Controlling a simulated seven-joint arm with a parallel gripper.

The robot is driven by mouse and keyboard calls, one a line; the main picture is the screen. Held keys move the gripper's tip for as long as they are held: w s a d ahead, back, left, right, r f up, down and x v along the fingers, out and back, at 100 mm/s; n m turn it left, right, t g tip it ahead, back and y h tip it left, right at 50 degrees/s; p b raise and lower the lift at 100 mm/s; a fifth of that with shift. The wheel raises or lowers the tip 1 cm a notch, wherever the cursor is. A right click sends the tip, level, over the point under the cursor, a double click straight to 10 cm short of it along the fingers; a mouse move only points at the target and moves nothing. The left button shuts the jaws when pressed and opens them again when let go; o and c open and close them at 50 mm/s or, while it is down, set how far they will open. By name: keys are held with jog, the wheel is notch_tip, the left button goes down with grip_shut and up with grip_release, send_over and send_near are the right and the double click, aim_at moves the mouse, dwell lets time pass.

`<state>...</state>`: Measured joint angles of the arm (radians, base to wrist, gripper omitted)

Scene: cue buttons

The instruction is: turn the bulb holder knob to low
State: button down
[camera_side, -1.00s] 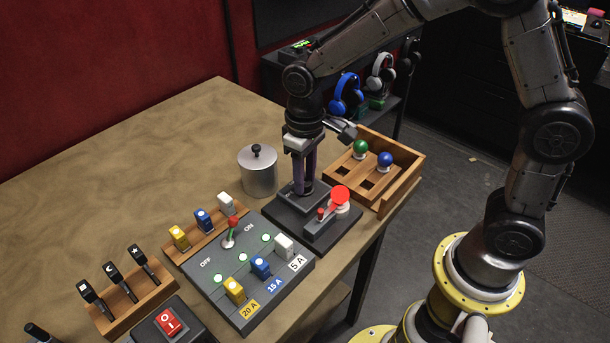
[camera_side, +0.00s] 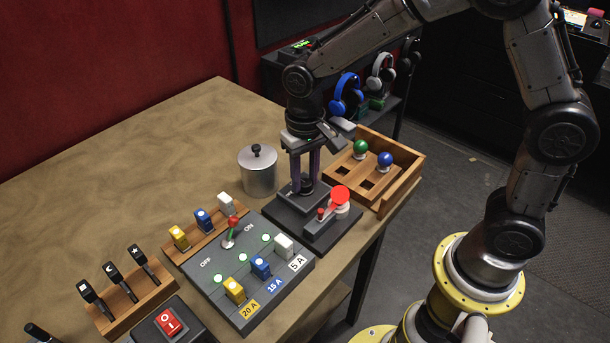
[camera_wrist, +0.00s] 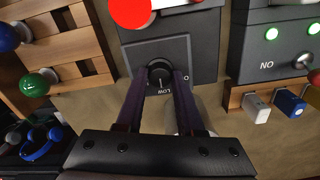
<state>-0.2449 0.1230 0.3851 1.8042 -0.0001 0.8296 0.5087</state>
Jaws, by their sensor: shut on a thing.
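The bulb holder (camera_side: 322,225) is a dark box with a red bulb (camera_side: 340,195) fitted at its front right. Its black round knob (camera_wrist: 160,73) sits on the rear part of the top. In the wrist view a LOW label is printed beside the knob, upside down, and a light mark on the knob appears to point toward it. My gripper (camera_side: 305,186) points down over the holder. Its two fingers (camera_wrist: 160,80) are shut on the knob, one on each side. The fingers partly hide the knob and the panel markings around it.
A wooden tray (camera_side: 405,178) with green and blue bulbs stands behind right. A lidded metal canister (camera_side: 258,178) is close on the left. A fuse panel (camera_side: 215,262) with a switch is in front. The table's back left is clear.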

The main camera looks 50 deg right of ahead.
aim_at(305, 182)
jog(key=c, duration=0.5)
grip_release()
notch_tip(305, 182, up, 14)
jog(key=shift+f, duration=0.1)
dwell(0.3)
